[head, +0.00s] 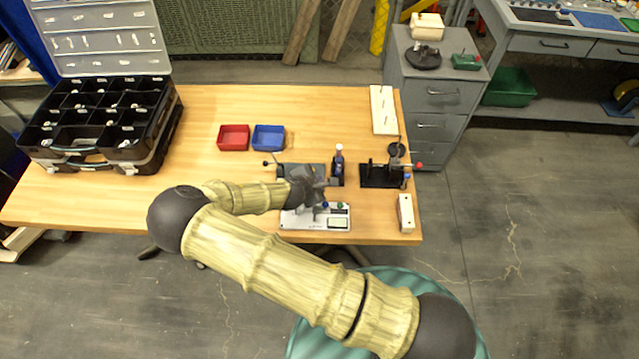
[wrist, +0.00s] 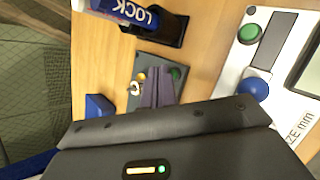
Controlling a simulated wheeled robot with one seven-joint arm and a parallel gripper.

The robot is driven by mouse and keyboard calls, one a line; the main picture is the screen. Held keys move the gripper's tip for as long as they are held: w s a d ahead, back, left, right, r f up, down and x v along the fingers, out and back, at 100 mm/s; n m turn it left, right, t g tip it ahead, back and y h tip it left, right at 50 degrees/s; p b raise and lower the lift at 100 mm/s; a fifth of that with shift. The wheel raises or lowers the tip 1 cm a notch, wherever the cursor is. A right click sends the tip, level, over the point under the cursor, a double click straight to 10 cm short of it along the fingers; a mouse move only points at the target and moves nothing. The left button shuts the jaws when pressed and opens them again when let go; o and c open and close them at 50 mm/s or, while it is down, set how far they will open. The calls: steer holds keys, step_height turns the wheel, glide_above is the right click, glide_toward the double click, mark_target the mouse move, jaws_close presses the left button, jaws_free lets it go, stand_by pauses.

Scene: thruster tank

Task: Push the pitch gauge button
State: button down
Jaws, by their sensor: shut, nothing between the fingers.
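A white panel (head: 316,217) with a small display lies near the table's front edge. It also shows at the right of the wrist view (wrist: 232,75), with a green button (wrist: 248,34), a blue button (wrist: 254,88) and partly cut-off lettering ending in "mm". I cannot tell from labels which is the pitch gauge button. My gripper (head: 312,184) is shut and empty; its fingertips (wrist: 158,72) appear over the grey plate, contact unclear.
A blue "LOCK" bottle (wrist: 132,12) stands in a black holder close to the fingers. A black fixture (head: 380,176) and a white block (head: 405,213) are to the right. Red (head: 233,138) and blue (head: 268,138) bins sit behind; a black organizer (head: 95,125) is left.

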steer(key=shift+f, duration=0.25)
steer(key=shift+r, duration=0.1)
stand_by(0.3)
steer(key=shift+r+p, duration=0.45)
steer(key=shift+r, duration=0.15)
steer(key=shift+r, duration=0.1)
step_height(320, 180, up, 6)
steer(key=p, duration=0.4)
steer(key=shift+p, duration=0.3)
